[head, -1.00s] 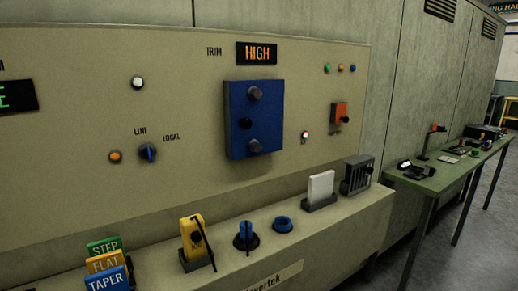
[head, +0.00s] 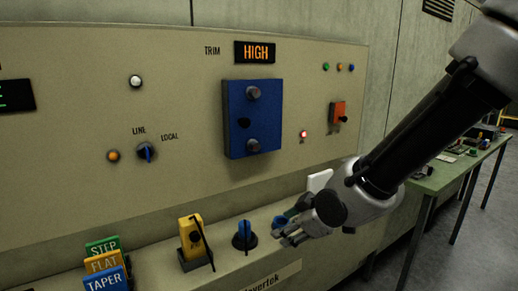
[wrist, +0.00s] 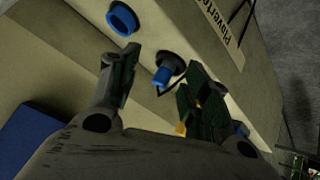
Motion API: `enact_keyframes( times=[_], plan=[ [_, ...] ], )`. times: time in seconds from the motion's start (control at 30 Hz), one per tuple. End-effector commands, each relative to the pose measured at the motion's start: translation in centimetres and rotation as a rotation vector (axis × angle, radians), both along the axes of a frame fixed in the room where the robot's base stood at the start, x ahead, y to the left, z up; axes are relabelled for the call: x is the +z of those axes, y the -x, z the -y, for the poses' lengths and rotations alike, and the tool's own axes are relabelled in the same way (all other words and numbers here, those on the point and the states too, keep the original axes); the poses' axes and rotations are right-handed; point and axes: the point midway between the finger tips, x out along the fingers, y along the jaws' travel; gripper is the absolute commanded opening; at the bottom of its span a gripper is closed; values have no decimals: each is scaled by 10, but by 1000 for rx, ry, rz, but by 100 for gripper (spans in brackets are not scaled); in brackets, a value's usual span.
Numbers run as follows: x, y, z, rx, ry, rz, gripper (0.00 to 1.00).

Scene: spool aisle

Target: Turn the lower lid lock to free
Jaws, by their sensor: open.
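The blue box (head: 235,120) is mounted on the beige panel, with one round grey knob (head: 253,93) near its top and another, the lower lock knob (head: 253,146), near its bottom. A dark round spot sits at its left edge. Any marks on the lower knob are too small to read. My gripper (head: 283,236) is open and empty, below and to the right of the box, over the ledge. In the wrist view my gripper (wrist: 160,88) has its fingers apart; a blue corner, apparently the box (wrist: 30,138), shows at lower left. The lower knob is not visible there.
On the ledge stand a blue dial (head: 244,236), a yellow device (head: 192,240) and tabbed cards (head: 103,265). A blue ring (wrist: 122,18) shows in the wrist view. A white card (head: 319,180) is partly behind my arm. An orange switch (head: 337,114) is right of the box.

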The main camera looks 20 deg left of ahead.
Motion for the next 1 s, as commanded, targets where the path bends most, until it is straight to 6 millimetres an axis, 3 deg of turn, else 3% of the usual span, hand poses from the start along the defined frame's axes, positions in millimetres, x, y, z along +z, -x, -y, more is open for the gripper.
enact_keyframes(
  times=[0.03, 0.1, 0.2, 0.3, 0.4, 0.57, 1.0],
  plan=[
    [7, -6, -24, 48, -54, 105, 48],
    [33, -24, -46, 81, -139, 285, 48],
    [85, -46, -57, 88, -239, 535, 48],
    [123, -56, -58, 82, -290, 724, 48],
    [144, -60, -56, 84, -301, 842, 48],
    [147, -69, -65, 96, -281, 882, 48],
    [147, -109, -112, 97, -282, 878, 48]
  ],
)
